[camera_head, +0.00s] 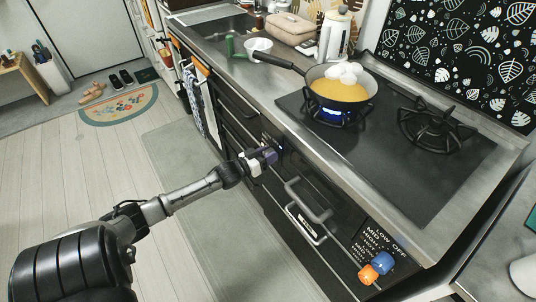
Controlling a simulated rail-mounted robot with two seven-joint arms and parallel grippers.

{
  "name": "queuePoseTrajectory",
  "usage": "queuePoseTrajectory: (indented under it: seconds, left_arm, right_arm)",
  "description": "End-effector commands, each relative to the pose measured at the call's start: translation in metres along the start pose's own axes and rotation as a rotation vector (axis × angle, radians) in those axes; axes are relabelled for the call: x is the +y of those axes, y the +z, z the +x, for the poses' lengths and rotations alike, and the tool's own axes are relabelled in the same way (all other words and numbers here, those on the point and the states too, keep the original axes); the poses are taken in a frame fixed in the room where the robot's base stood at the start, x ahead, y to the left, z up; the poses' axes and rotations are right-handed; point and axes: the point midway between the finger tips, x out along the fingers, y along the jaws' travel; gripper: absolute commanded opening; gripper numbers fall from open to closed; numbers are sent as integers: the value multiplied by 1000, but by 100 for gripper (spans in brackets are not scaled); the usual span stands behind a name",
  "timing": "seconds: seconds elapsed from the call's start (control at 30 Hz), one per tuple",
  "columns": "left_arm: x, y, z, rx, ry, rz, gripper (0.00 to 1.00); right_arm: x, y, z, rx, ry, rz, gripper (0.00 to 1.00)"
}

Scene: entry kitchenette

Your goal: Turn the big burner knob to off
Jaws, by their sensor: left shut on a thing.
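My left gripper (257,162) reaches in from the lower left to the dark front panel of the stove, left of the oven handle. It is shut on a small purple-blue knob (270,155), mostly covered by the jaws, so its turn angle cannot be read. A blue flame shows at the left burner (333,115), under a pan (333,90) with yellow food and white pieces. The right burner (434,130) shows no flame. My right gripper is not in view.
The pan's handle (279,62) points to the back left over the counter. A white kettle (335,35), a bowl (259,46) and a sink (215,32) are farther back. Grey handles (307,203) stick out from the front panel.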

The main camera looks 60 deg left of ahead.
Motion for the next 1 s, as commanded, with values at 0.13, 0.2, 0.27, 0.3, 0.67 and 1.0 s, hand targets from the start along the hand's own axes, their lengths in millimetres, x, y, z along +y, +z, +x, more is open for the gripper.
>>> queuePoseTrajectory:
  seconds: [0.13, 0.2, 0.27, 0.3, 0.67, 1.0]
  left_arm:
    - [0, 0, 0, 0, 0, 0, 19]
    - [0, 0, 0, 0, 0, 1, 19]
    - [0, -1, 0, 0, 0, 7, 19]
    - [0, -1, 0, 0, 0, 15, 19]
    - [2, -3, 0, 0, 0, 215, 19]
    - [3, -1, 0, 1, 0, 428, 19]
  right_arm:
    - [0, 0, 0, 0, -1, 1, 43]
    - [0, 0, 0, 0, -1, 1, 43]
    - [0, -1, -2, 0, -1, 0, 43]
    - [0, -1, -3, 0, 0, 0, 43]
    - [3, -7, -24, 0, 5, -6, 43]
    - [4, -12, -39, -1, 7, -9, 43]
